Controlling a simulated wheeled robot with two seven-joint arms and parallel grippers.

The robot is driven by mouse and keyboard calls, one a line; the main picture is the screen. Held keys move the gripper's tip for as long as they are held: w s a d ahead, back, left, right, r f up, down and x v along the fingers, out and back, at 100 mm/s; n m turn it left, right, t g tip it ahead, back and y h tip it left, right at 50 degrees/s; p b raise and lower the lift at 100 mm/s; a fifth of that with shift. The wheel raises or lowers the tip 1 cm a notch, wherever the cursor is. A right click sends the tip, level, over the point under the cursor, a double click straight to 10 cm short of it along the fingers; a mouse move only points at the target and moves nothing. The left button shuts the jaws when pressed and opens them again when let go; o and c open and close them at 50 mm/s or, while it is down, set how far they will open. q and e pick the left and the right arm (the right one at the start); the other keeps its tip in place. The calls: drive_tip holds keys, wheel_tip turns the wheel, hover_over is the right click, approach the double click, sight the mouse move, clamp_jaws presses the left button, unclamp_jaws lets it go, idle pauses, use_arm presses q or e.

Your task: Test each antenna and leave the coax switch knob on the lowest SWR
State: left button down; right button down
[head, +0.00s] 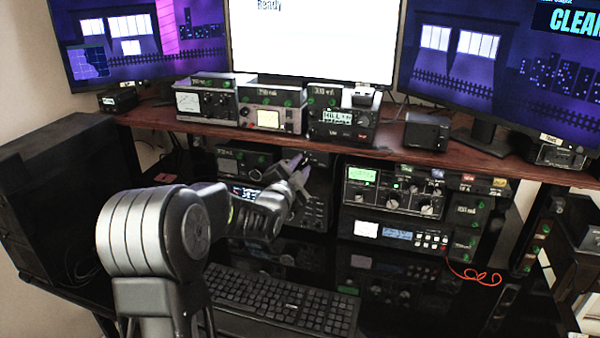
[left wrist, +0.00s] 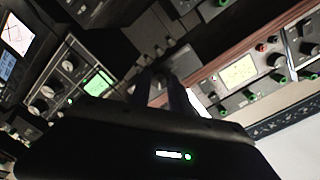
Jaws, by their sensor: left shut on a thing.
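My left gripper (head: 299,166) reaches in from the left to the equipment just under the wooden shelf, left of the silver-faced tuner (head: 395,190). Its fingers are shut on a small dark part, seemingly the coax switch knob, which the fingers hide; its pointer position cannot be read. In the left wrist view the fingers (left wrist: 162,88) meet a dark unit (left wrist: 150,32). The tuner's lit green display (head: 362,175) and large knobs show, also in the left wrist view (left wrist: 98,84). A unit with a white meter (head: 367,229) sits below the tuner. My right gripper is not in view.
The wooden shelf (head: 155,117) carries several small meter boxes, including one with a white meter (head: 188,102). The middle monitor (head: 310,40) reads "Ready". A keyboard (head: 280,302) lies below my arm. A red cord (head: 475,274) hangs at the right.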

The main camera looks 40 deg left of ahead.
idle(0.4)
use_arm(q)
drive_tip(key=c, duration=1.2)
unclamp_jaws()
drive_tip(key=shift+s+d, duration=0.1)
drive_tip(key=shift+s, duration=0.1)
drive_tip(key=b+v, duration=0.1)
drive_tip(key=v, duration=0.6)
drive_tip(key=shift+s, duration=0.25)
drive_tip(key=shift+c, duration=0.5)
clamp_jaws()
